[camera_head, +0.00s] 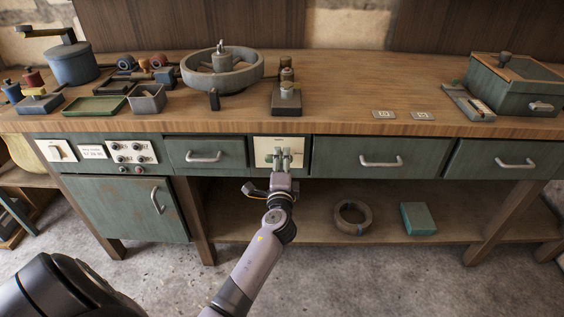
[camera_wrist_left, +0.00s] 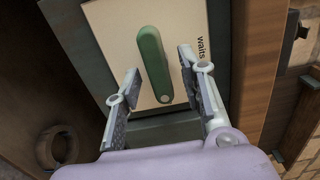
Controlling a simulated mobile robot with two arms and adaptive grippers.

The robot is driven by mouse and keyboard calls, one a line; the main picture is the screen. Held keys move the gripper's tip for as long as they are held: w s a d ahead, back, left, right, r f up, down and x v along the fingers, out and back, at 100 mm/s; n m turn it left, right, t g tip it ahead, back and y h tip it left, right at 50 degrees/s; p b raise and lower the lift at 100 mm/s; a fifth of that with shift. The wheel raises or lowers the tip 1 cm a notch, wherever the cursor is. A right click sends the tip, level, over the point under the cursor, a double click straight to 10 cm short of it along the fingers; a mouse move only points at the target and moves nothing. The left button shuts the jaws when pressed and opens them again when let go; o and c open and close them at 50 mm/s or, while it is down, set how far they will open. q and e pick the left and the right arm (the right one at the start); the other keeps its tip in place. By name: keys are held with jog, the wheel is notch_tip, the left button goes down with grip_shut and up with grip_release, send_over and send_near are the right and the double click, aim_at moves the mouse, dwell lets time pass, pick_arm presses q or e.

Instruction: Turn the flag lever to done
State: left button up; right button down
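The flag lever is a green bar on a cream plate (camera_head: 292,143) set in the bench front between two drawers. In the left wrist view the lever (camera_wrist_left: 152,60) runs from a round pivot at its lower end up the plate (camera_wrist_left: 115,35), and the word "waits" shows at the plate's right edge. My left gripper (camera_head: 282,155) is in front of the plate and partly covers the lever in the head view. In the left wrist view this gripper (camera_wrist_left: 158,64) is open, with one finger on each side of the lever and visible gaps. No "done" label is visible. My right gripper is not in view.
Drawers with handles flank the plate, the left one (camera_head: 205,154) and the right one (camera_head: 380,160). The wooden benchtop (camera_head: 350,85) overhangs above. A ring (camera_head: 352,217) and a green box (camera_head: 419,219) lie on the lower shelf. Open floor lies in front.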

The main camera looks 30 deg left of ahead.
pick_arm(q)
jog(key=v, duration=1.2)
